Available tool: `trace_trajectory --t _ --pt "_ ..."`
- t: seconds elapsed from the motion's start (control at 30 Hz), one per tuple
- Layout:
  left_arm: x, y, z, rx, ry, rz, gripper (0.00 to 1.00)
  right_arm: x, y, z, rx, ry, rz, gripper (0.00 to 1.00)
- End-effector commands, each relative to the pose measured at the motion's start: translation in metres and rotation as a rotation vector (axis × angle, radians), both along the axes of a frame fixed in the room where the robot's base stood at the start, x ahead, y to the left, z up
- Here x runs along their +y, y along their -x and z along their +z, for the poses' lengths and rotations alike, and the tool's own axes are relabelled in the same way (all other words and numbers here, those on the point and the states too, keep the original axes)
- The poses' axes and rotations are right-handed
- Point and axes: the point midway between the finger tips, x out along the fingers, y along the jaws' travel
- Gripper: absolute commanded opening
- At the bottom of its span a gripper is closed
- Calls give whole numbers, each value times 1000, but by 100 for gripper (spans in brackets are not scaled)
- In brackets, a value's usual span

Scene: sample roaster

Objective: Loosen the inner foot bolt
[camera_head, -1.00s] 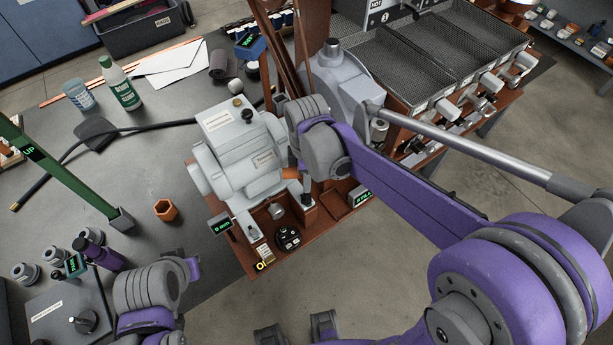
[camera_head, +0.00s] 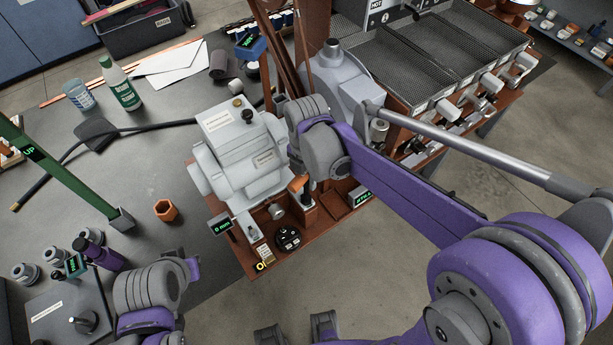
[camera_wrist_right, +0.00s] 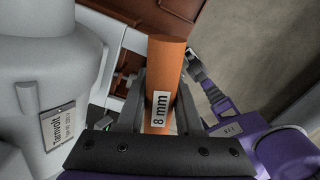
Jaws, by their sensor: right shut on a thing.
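My right gripper (camera_wrist_right: 157,108) is shut on the orange handle (camera_wrist_right: 167,65) of a tool marked 8 mm. The handle stands between the two fingers in the right wrist view, and its lower end is hidden. In the head view the handle (camera_head: 299,185) shows beside the light grey motor-like housing (camera_head: 245,150), above the red-brown base plate (camera_head: 262,262). The housing also fills the left of the right wrist view (camera_wrist_right: 50,75). I cannot make out the inner foot bolt.
A small display (camera_head: 221,224) and a black dial (camera_head: 288,239) are at the plate's front. An orange hex piece (camera_head: 165,210) lies on the grey table. A green post (camera_head: 65,175), a white-and-green bottle (camera_head: 121,90) and a black cable (camera_head: 150,127) are at left.

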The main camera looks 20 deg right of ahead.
Motion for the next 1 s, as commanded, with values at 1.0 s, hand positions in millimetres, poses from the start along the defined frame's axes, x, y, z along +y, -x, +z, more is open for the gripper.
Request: trace_trajectory --t 1.0 --pt "0 -8 24 -16 0 0 0 0 0 33 0 0 -9 0"
